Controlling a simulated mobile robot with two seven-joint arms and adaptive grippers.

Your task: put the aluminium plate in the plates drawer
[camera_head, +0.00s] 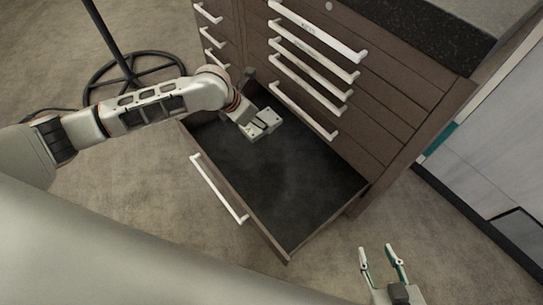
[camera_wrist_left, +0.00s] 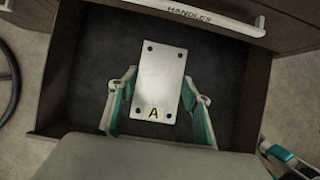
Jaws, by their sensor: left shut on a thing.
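The aluminium plate (camera_wrist_left: 161,82) is a pale flat rectangle with holes near its corners and a label "A" at its near end. In the left wrist view it lies between the fingers of my left gripper (camera_wrist_left: 158,103), which is shut on it. In the head view the plate (camera_head: 263,124) shows small at the left gripper, over the back left part of the open drawer (camera_head: 290,180). I cannot tell whether it touches the drawer floor. The drawer's dark floor looks otherwise empty. My right gripper (camera_head: 381,250) is open and empty, beyond the drawer's front right corner.
The brown cabinet (camera_head: 390,110) has several closed drawers with white handles above the open one. One handle (camera_wrist_left: 190,14) reads "HANDLES". A dark round stand base (camera_head: 130,75) is on the floor at the left. Grey carpet is free in front.

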